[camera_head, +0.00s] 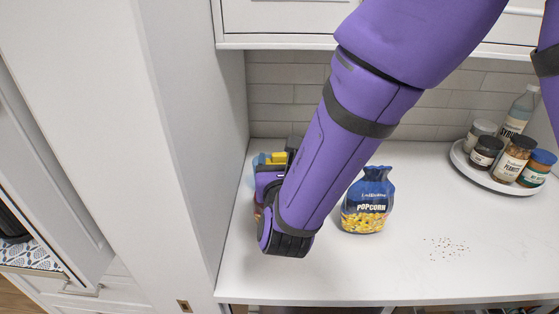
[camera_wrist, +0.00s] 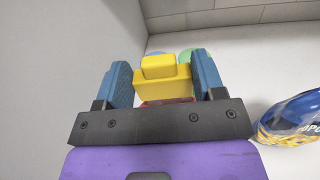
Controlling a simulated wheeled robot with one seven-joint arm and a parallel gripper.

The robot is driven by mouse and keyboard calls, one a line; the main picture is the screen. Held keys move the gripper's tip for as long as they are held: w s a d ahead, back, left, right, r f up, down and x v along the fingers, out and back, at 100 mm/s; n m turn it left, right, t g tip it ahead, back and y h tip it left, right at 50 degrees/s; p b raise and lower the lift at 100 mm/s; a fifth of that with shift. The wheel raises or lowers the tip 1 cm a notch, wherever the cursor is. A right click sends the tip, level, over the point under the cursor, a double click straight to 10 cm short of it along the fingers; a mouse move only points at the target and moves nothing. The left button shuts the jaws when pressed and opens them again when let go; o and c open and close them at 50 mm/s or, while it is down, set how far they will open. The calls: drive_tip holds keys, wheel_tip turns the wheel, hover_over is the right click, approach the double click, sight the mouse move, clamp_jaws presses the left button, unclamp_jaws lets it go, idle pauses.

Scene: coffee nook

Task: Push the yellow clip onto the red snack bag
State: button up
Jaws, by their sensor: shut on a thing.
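My gripper (camera_wrist: 161,72) is shut on the yellow clip (camera_wrist: 163,82), with one blue finger pad on each side of it. In the head view the gripper (camera_head: 279,166) is at the left end of the counter, and the yellow clip (camera_head: 278,157) shows at its tip. A small red strip (camera_wrist: 168,101) shows just under the clip in the wrist view and may be the red snack bag. A reddish patch (camera_head: 257,211) also shows beside my wrist in the head view. Most of the bag is hidden, and I cannot tell whether the clip touches it.
A blue popcorn bag (camera_head: 366,203) stands right of my forearm; it also shows in the wrist view (camera_wrist: 296,122). Blue and green rounded shapes are behind the clip. A tray (camera_head: 486,178) of jars is at right. Crumbs (camera_head: 446,248) lie on the counter. A wall closes the left side.

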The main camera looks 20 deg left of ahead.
drive_tip(key=o, duration=1)
drive_tip(key=shift+c, duration=0.2)
drive_tip(key=v, duration=1)
drive_tip(key=shift+s+d, duration=0.15)
drive_tip(key=shift+s, duration=0.25)
